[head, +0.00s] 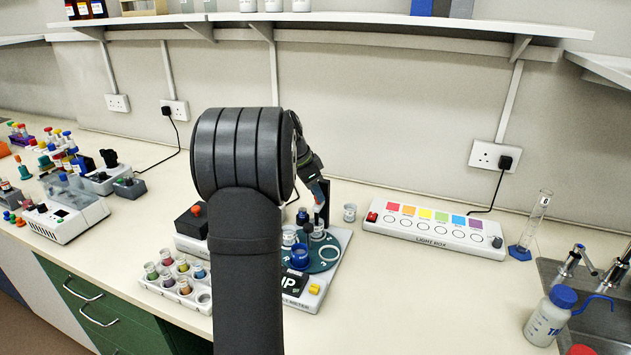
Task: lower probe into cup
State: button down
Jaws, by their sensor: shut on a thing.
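My gripper (319,204) is small in the head view, above the back of the meter (337,258), partly hidden by my arm. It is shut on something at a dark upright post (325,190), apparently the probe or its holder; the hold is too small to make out. A dark teal round plate (327,265) on the meter carries clear cups (318,233) and a blue cup (299,260). A dark-capped piece (302,215) stands above the plate, left of my gripper. The probe's tip cannot be made out.
A white rack (172,283) of coloured sample cups stands left of the meter. A loose clear cup (350,212) and the light box (435,228) stand to the right.

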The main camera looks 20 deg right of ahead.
jog(key=shift+f, duration=1.2)
jog(key=c, duration=1.2)
grip_release()
jog(key=v, duration=1.7)
jog(key=shift+r, duration=0.25)
jog(key=shift+f, duration=0.15)
